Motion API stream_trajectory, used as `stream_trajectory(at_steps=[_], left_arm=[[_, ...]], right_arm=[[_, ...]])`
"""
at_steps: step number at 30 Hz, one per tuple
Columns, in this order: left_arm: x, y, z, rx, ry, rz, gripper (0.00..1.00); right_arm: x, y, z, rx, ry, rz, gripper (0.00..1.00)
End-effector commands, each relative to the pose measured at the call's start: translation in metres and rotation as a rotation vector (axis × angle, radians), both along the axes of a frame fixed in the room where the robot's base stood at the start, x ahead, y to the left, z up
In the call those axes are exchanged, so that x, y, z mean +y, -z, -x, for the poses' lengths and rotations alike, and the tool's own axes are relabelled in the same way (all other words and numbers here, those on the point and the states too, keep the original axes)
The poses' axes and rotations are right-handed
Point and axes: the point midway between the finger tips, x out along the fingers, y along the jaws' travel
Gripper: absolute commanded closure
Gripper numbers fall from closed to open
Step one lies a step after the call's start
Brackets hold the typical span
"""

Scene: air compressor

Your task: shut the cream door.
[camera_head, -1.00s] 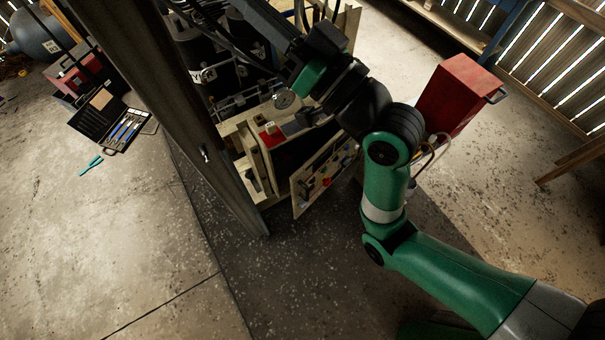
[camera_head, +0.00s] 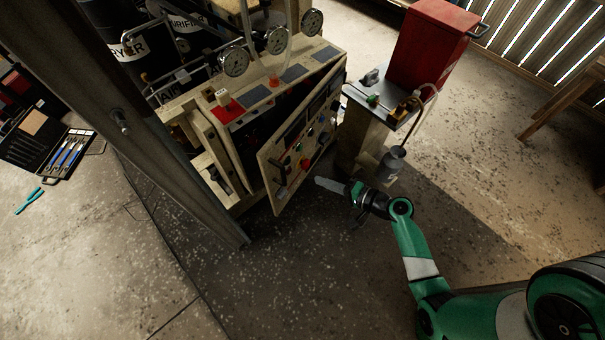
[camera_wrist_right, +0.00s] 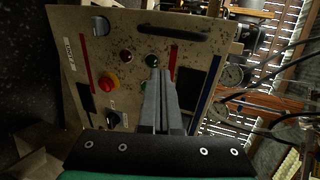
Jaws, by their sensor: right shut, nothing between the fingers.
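The cream door (camera_head: 299,151) is a panel with knobs, a red button and dark displays, on the front of the compressor cabinet. It stands ajar, swung out at an angle, with a dark gap behind its upper edge. My right gripper (camera_head: 318,181) is shut and empty, just in front of the door's lower right part; in the head view I cannot tell whether it touches. In the right wrist view the door's face (camera_wrist_right: 130,52) fills the middle, with the shut fingers (camera_wrist_right: 160,75) pointing at it. My left gripper is not in view.
A red box (camera_head: 430,45) stands on a small bench to the right of the cabinet. Round gauges (camera_head: 237,61) line the cabinet top. A dark post (camera_head: 130,120) rises at the left. An open tool case (camera_head: 52,150) lies further left. The floor in front is clear.

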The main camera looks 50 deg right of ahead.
Motion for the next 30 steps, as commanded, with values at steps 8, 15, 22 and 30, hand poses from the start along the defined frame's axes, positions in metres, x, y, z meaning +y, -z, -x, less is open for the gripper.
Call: stream_trajectory(at_steps=[8, 15, 22, 30], left_arm=[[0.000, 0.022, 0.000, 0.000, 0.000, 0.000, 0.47], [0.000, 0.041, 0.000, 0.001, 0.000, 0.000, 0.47], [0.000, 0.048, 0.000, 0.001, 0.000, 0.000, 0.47], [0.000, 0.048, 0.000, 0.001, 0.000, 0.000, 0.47]], right_arm=[[0.004, 0.018, -0.049, -0.002, -0.006, 0.003, 1.00], [0.007, 0.031, -0.098, -0.003, -0.006, 0.004, 1.00], [0.008, 0.029, -0.126, -0.001, -0.003, 0.003, 1.00], [0.008, 0.028, -0.130, 0.000, -0.002, 0.003, 1.00]])
